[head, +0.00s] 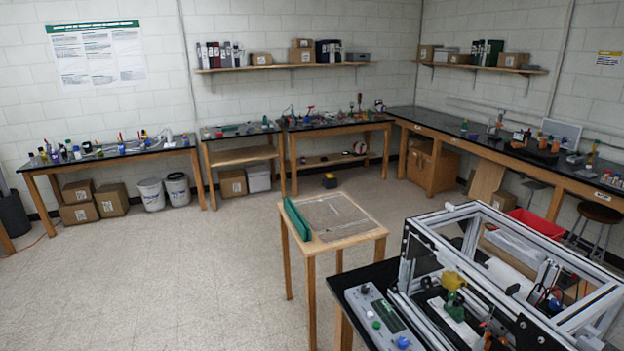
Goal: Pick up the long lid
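A long, narrow green piece (297,219) lies along the left edge of a small wooden table (345,242). It may be the long lid, but I cannot tell for sure. A flat greyish panel (350,222) covers most of the tabletop beside it, with a thin pale mark or object on it. Neither of my grippers shows in the head view.
An aluminium extrusion frame (428,222) stands on a black bench at the lower right, close to the small table. A control box (376,312) with buttons sits at its left. Benches (112,156) line the walls. The floor (180,270) left of the small table is clear.

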